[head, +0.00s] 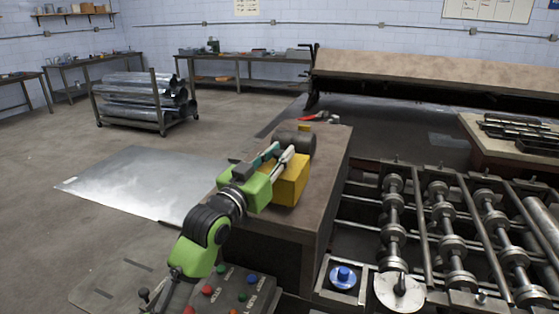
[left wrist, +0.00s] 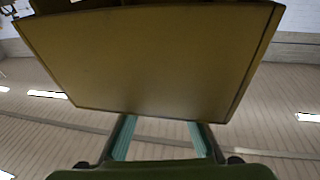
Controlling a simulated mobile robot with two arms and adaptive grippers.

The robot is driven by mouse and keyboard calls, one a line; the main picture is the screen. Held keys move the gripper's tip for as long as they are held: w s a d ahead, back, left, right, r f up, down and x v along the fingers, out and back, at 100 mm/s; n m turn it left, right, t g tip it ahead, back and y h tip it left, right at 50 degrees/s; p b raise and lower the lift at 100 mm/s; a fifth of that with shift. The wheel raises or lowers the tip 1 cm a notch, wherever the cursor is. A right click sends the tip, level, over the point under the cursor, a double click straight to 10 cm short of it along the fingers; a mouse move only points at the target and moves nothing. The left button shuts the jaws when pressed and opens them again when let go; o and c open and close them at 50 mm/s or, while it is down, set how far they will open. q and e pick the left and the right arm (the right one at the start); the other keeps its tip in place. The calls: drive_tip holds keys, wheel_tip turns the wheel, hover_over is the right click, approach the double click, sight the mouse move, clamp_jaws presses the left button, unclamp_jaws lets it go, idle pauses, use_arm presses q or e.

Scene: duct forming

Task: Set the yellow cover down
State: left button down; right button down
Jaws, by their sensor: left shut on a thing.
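The yellow cover (head: 292,180) is a box-like piece at the wooden-topped bench (head: 325,185). My left gripper (head: 280,155) is shut on the yellow cover at its upper side. I cannot tell whether the cover touches the bench top or is just above it. In the left wrist view the cover's flat yellow face (left wrist: 150,60) fills the upper middle, beyond the two teal fingers (left wrist: 160,135). My right gripper is not in view.
A dark cylinder (head: 297,141) lies just behind the cover, with red-handled snips (head: 313,117) farther back. A roller machine (head: 440,230) stands at right. A button panel (head: 235,290) is in front. A metal sheet (head: 135,180) lies on the floor at left.

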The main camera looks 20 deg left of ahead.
use_arm(q)
drive_tip(key=shift+f, duration=0.95)
drive_tip(key=shift+s, duration=0.1)
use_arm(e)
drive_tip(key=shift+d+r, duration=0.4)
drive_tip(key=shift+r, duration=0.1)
use_arm(q)
drive_tip(key=shift+d+f, duration=0.1)
drive_tip(key=shift+f, duration=0.1)
drive_tip(key=c, duration=1.8)
unclamp_jaws()
drive_tip(key=shift+f, duration=0.1)
